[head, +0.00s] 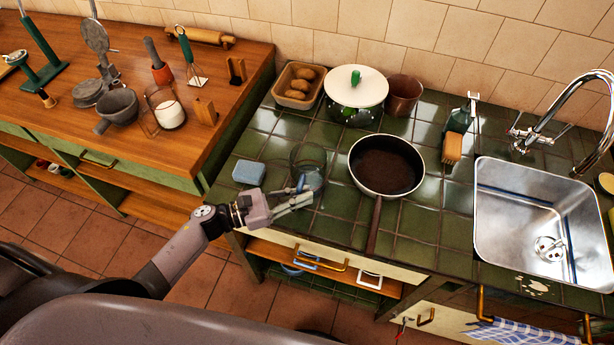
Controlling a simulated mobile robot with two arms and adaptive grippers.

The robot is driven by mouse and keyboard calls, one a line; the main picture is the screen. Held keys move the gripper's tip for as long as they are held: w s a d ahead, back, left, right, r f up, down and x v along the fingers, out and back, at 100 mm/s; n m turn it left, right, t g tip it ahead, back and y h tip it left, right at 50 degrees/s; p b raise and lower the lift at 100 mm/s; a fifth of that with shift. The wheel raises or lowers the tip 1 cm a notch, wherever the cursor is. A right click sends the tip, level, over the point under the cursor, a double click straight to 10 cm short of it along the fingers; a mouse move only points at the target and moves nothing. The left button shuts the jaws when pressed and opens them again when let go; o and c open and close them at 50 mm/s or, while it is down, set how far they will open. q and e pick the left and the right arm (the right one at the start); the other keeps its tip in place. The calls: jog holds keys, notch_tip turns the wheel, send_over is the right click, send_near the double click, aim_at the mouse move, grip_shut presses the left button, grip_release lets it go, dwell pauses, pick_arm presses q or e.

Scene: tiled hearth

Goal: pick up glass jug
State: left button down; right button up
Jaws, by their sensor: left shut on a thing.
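The glass jug (307,158) is clear and stands on the green tiled counter, left of the frying pan. It looks upright. My left gripper (298,194) comes in from the lower left and is shut on the near side of the jug, low down. The exact contact at the fingertips is hard to make out through the clear glass. My right gripper is not in view.
A frying pan (383,165) stands close on the right, its handle pointing to the front edge. A blue block (249,171) lies on the left. Behind are a lidded pot (356,88) and a bread tray (280,88). A sink (525,205) is at right.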

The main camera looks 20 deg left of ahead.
pick_arm(q)
jog(key=shift+r, duration=0.15)
dwell(0.5)
notch_tip(320, 180, up, 20)
jog(key=shift+b, duration=0.35)
dwell(1.3)
